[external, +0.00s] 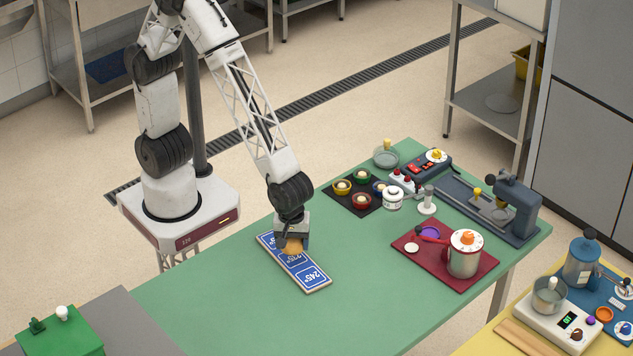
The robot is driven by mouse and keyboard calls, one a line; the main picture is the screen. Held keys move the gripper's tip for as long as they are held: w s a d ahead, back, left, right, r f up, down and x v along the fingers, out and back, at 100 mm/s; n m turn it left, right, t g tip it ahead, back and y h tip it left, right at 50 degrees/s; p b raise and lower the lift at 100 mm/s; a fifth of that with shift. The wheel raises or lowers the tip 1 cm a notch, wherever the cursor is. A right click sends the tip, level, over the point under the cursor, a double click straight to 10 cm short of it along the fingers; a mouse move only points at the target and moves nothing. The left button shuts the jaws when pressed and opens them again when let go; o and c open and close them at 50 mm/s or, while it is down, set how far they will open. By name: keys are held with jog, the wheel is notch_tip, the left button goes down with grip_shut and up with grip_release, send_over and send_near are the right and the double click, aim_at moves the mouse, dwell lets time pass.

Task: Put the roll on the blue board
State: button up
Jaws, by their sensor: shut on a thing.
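The blue board (313,281) lies flat on the green table and carries white-framed panels with numbers; the nearest panel reads 245°. My gripper (292,247) is over the board's middle to far part, pointing down. It is shut on the roll (292,246), a golden-brown piece showing between the fingers. The roll is at or just above the board; I cannot tell whether it touches. The gripper hides part of the board's far panels and part of the roll.
A black mat (348,203) with small coloured bowls lies to the right. A dark red tray (484,272) with a metal pot (464,255) and a press (514,205) stand further right. A green box (60,333) is at the lower left. The green table (385,310) is clear in front of the board.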

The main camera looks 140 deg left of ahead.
aim_at(292, 252)
jog(key=shift+f, duration=1.6)
jog(key=shift+f, duration=0.1)
jog(key=o, duration=0.9)
jog(key=shift+r, duration=6.1)
